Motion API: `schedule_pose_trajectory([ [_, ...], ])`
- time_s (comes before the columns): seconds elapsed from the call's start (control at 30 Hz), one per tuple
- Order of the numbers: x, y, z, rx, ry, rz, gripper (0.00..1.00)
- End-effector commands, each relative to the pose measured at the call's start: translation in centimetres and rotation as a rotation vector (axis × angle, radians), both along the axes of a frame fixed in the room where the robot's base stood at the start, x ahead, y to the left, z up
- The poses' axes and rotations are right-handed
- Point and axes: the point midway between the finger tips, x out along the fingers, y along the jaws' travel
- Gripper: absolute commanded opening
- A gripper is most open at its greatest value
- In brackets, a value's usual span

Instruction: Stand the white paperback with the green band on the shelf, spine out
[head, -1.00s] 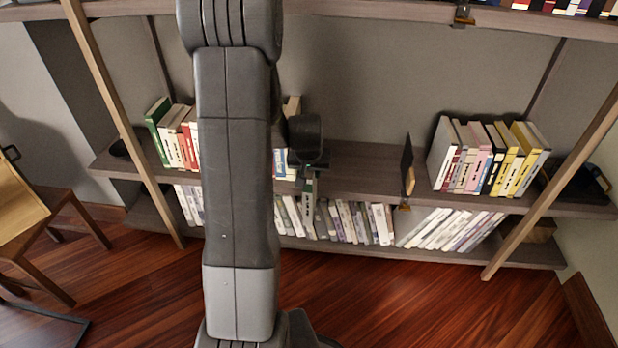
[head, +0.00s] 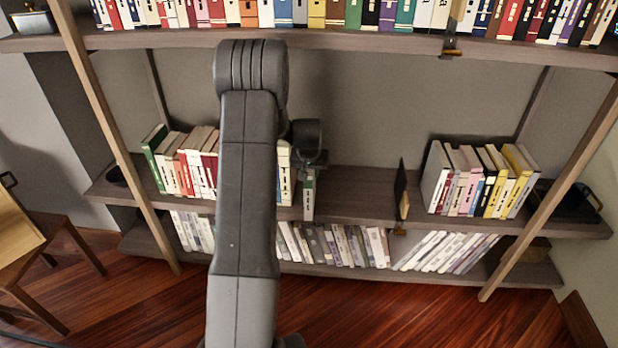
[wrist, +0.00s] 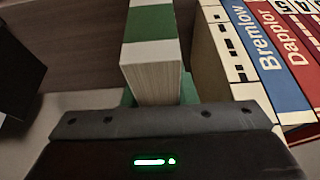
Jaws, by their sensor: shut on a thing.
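The white paperback with the green band (head: 308,196) is upright in the head view, at the front of the middle shelf (head: 350,209), just right of the left row of books. Its banded narrow side faces out. My gripper (head: 310,164) is shut on its upper part. In the wrist view the paperback (wrist: 153,52) shows white and green bands and a pale page block, beyond the dark gripper body (wrist: 160,125). The fingertips are hidden there. I cannot tell whether its bottom touches the shelf.
A cream book (wrist: 237,60) stands close beside the paperback, with a blue book (wrist: 268,55) and a red one beyond. A dark upright bookend (head: 403,190) stands right of a bare shelf stretch. Another row of books (head: 480,180) follows. The upper shelf (head: 360,45) hangs above.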

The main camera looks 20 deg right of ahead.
Motion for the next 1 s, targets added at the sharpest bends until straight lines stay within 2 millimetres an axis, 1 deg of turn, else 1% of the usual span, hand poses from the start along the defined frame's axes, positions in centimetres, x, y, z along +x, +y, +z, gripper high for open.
schedule_pose_trajectory([
  [0.03,0.7,-0.4,0.1,-0.001,-0.002,0.0,0.0],
  [0.3,3.9,-2.3,-0.1,-0.001,-0.003,0.0,0.0],
  [0.6,6.7,-3.9,-0.4,-0.001,-0.003,0.0,0.0],
  [0.67,6.9,-4.0,-0.5,-0.001,-0.002,0.0,0.0],
  [0.73,6.8,-4.0,-1.1,-0.001,-0.002,0.0,0.0],
  [1.0,6.8,-3.9,-1.2,-0.001,-0.002,0.0,0.0],
])
